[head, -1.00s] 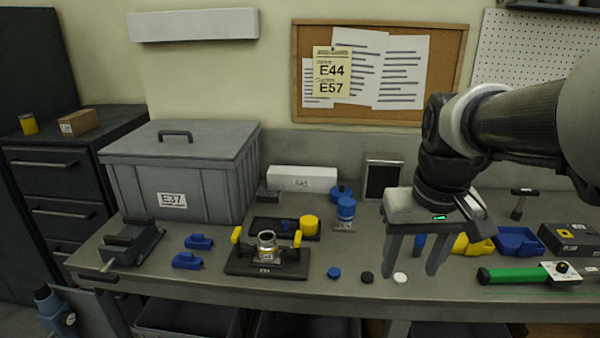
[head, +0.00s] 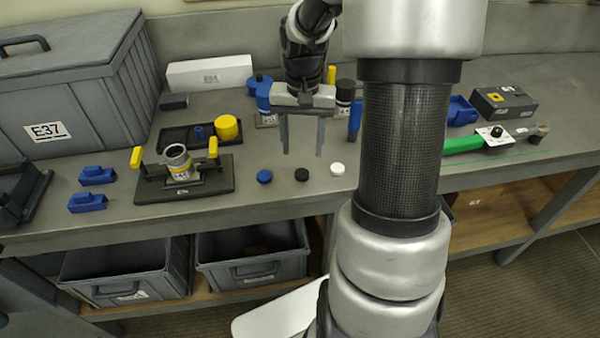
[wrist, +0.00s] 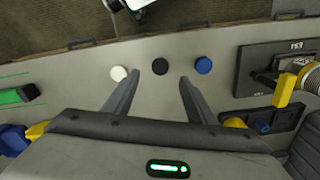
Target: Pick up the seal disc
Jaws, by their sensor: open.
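Three small round discs lie in a row near the front edge of the bench: blue (head: 264,176), black (head: 301,174) and white (head: 337,169). No label shows which one is the seal disc. The wrist view also shows the white disc (wrist: 119,73), the black disc (wrist: 160,66) and the blue disc (wrist: 203,65). My gripper (head: 303,152) is open and empty, fingers pointing down, raised above the bench behind the row. In the wrist view, the black disc lies beyond and between the fingertips (wrist: 160,78), not between the fingers themselves.
A black fixture (head: 210,187) with yellow handles and a metal ring stands left of the discs. A dark tray (head: 170,137) with a yellow cylinder is behind it. A green-handled tool (head: 463,144) lies to the right. The bench around the discs is clear.

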